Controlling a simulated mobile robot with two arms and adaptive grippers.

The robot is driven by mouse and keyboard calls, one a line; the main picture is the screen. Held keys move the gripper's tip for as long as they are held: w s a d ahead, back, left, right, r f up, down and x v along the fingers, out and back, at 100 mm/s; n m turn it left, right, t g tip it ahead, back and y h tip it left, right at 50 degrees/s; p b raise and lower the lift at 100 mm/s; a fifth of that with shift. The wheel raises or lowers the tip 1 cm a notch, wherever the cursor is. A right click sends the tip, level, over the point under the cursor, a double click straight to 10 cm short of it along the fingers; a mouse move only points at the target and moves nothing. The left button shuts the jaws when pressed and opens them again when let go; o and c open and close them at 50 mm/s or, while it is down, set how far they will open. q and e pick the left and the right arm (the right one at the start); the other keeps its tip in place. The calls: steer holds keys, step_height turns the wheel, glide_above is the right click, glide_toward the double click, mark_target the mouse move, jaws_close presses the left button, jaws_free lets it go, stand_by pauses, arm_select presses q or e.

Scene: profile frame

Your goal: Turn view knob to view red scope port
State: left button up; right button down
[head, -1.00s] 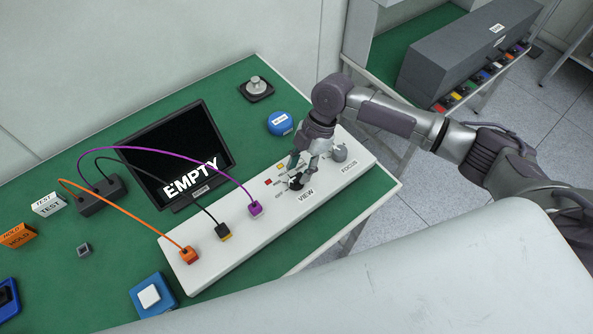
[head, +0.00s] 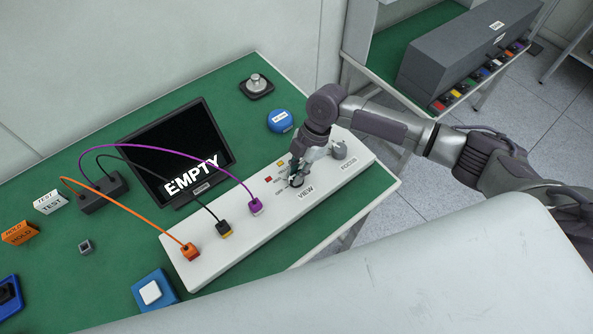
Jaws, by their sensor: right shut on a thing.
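The view knob (head: 296,182) is a dark knob on the white panel (head: 240,252), above the printed word VIEW. Small coloured marks, red and yellow among them, lie around it. My right gripper (head: 297,174) points down over the knob and is shut on it, hiding most of it, so the knob's pointing direction is unclear. The screen (head: 165,140) reads EMPTY. Purple (head: 255,206), black (head: 224,229) and orange (head: 190,251) plugs with cables stand in the panel's ports. My left gripper is not in view.
The focus knob (head: 339,150) stands close to the right of my gripper. A blue round object (head: 280,121) and a dark base with a metal knob (head: 256,86) are behind. A blue box with a white button (head: 151,292) is at front left.

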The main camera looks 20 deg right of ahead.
steer(key=shift+r, duration=0.1)
steer(key=m+p, duration=0.2)
steer(key=m+t+p, duration=0.1)
steer(key=m+p, duration=0.1)
steer(key=shift+r+t, duration=0.15)
steer(key=shift+t, duration=0.15)
steer(key=m+t+p, duration=0.1)
steer(key=m+p, duration=0.2)
steer(key=shift+s+m, duration=0.1)
steer(key=shift+m, duration=0.2)
steer(key=shift+m+t+p, duration=0.4)
steer(key=shift+m+p, duration=0.2)
steer(key=shift+p, duration=0.15)
steer(key=shift+f, duration=0.2)
steer(key=c, duration=1.1)
jaws_free()
steer(key=shift+c, duration=0.2)
steer(key=v, duration=1.2)
